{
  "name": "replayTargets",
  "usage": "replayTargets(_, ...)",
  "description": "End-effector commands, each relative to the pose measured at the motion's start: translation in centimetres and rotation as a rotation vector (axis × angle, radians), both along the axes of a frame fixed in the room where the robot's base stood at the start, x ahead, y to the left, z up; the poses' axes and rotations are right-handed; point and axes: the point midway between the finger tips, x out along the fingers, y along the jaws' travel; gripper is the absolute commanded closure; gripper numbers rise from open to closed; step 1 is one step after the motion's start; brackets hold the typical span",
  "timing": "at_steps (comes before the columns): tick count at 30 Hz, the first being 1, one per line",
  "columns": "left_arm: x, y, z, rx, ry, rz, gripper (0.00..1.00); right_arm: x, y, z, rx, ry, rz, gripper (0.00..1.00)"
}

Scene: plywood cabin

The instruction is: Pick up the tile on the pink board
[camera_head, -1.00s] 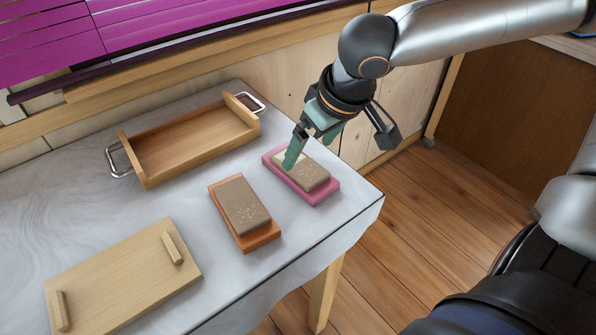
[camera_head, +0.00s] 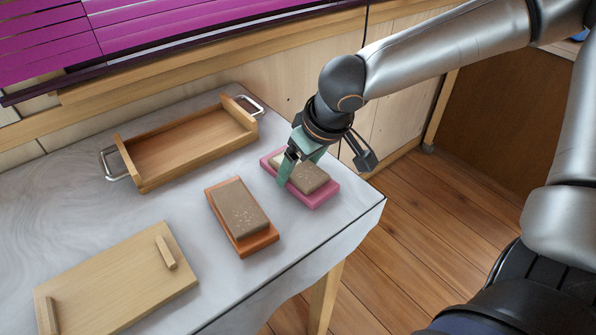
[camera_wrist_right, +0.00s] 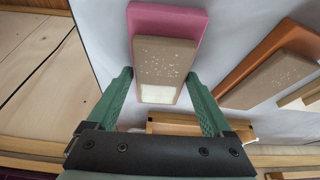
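A brown speckled tile (camera_head: 308,178) lies on the pink board (camera_head: 325,197) near the table's right end. In the right wrist view the tile (camera_wrist_right: 163,62) shows a pale patch at its near end, and the pink board (camera_wrist_right: 165,20) sticks out beyond it. My right gripper (camera_head: 292,172) is at the tile's far-left end. In the wrist view its green fingers (camera_wrist_right: 160,90) stand apart, one on each side of the tile's near end, with narrow gaps visible. My left gripper is not in view.
A similar tile (camera_head: 238,207) lies on an orange board (camera_head: 262,243) to the left. A wooden tray (camera_head: 190,150) with metal handles stands behind, and a wooden board with two bars (camera_head: 115,285) lies front left. The table edge is close to the pink board.

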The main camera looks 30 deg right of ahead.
Motion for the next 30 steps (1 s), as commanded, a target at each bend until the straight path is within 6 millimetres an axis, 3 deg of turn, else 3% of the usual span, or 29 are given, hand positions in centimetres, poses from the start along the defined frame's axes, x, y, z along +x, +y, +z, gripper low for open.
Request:
replayTargets(2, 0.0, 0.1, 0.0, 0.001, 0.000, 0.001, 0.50, 0.0, 0.0, 0.0, 0.000, 0.000, 0.000, 0.26)
replayTargets(18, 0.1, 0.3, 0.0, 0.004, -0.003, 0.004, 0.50, 0.0, 0.0, 0.0, 0.000, 0.000, -0.001, 0.87)
replayTargets(26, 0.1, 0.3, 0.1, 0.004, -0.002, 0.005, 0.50, 0.1, 0.0, 0.4, 0.001, -0.003, -0.001, 0.88)
replayTargets(30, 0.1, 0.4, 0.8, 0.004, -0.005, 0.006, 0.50, 0.1, 0.0, 2.3, 0.002, -0.006, -0.002, 0.88)
